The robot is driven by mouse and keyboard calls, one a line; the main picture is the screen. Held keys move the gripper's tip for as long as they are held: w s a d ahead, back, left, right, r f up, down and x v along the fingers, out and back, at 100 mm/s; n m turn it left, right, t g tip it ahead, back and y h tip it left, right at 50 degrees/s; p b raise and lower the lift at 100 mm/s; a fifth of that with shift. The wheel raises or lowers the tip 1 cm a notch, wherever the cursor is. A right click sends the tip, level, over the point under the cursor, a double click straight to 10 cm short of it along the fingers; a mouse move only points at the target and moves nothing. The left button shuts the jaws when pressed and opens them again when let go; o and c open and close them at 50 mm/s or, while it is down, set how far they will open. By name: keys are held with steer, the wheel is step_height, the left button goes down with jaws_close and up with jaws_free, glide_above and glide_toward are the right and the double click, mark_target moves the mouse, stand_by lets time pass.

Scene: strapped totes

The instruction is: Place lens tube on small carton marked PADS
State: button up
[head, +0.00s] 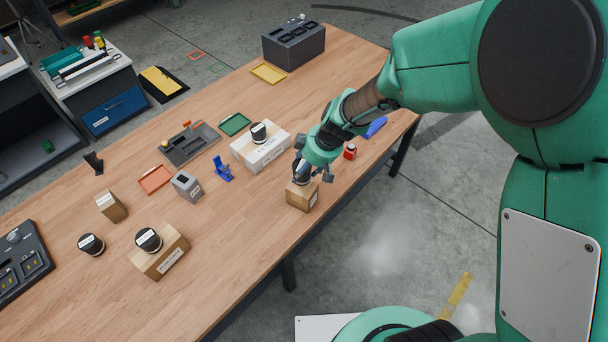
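My gripper (306,176) points down over a small brown carton (299,199) near the table's front edge. A dark lens tube (301,174) with a pale label is at the fingers, directly above or resting on that carton; I cannot tell if they touch. The fingers partly hide the tube, and their grip on it is unclear. The carton's side label is too small to read. Other dark lens tubes stand on a white carton (270,155), on a brown carton at left (160,262), and on the bare table (91,245).
Near my gripper are a red-capped item (350,152) and a blue item (375,127). A blue stand (222,168), a grey box (187,186), shallow trays (155,179) and another small carton (112,207) lie leftward. The table's front-middle (240,245) is clear.

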mark_target(304, 176)
steer(key=shift+f, duration=1.7)
steer(key=shift+f+b, duration=0.1)
steer(key=shift+b, duration=0.3)
steer(key=o, duration=1.4)
steer(key=shift+r+p, duration=0.2)
steer(key=shift+p, duration=0.1)
steer(key=shift+d+r, duration=0.1)
steer(key=shift+r, duration=0.2)
steer(key=p+v, duration=0.1)
steer(key=v, duration=1)
steer(key=shift+s+r, duration=0.1)
